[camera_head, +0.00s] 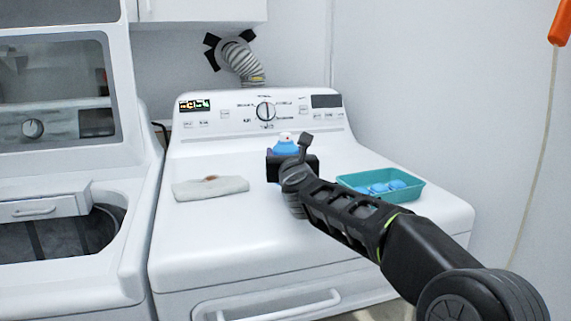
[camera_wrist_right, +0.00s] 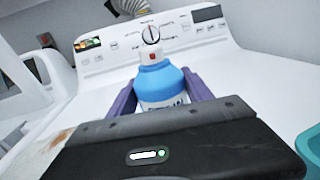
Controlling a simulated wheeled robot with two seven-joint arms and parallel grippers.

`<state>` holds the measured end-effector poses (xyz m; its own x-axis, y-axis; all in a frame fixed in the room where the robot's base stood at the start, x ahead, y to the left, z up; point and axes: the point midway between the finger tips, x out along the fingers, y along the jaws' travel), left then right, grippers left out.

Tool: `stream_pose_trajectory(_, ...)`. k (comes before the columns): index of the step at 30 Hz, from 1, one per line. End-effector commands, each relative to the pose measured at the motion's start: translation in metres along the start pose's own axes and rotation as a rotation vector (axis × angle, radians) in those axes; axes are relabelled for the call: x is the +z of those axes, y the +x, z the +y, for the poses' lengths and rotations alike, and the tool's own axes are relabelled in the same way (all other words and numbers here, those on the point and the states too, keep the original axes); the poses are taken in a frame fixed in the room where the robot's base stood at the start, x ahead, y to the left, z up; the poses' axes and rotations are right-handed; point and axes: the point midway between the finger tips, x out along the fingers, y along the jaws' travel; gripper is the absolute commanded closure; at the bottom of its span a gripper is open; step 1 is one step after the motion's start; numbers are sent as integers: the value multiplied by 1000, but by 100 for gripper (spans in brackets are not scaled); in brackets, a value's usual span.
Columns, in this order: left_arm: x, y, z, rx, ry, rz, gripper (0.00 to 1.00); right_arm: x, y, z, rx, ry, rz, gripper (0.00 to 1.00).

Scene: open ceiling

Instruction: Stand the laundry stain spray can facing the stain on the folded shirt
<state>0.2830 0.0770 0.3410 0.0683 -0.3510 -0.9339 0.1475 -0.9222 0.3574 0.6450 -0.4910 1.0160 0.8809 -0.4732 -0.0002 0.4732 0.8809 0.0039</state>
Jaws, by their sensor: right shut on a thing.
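The spray can (camera_head: 286,146) has a blue body, a white top and a small red mark on its nozzle. It looks about upright over the dryer top, right of the folded shirt (camera_head: 222,190). The shirt is pale and lies flat, with a brown-red stain (camera_head: 211,178) near its back edge. My right gripper (camera_head: 285,155) is shut on the can. In the right wrist view its purple fingers stand on both sides of the can (camera_wrist_right: 160,82); the stained shirt (camera_wrist_right: 38,152) shows at lower left. The can's base is hidden, so I cannot tell whether it touches the surface. My left gripper is out of view.
A teal tray (camera_head: 408,194) with blue items sits right of the can, behind my right forearm. The dryer's control panel (camera_head: 230,115) rises at the back. An open washer (camera_head: 60,205) stands at left. The dryer top in front of the shirt is clear.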

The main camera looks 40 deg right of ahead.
Motion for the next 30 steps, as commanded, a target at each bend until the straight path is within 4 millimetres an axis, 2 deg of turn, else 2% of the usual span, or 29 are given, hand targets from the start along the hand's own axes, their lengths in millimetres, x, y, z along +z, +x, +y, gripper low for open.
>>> stream_pose_trajectory(11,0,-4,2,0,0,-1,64,7,0,0,-1,1,-4,100)
stream_pose_trajectory(14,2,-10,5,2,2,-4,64,19,0,0,0,1,-4,100)
stream_pose_trajectory(24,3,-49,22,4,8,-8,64,83,0,0,0,1,-4,100)
stream_pose_trajectory(30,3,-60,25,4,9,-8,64,102,0,0,0,1,-3,100)
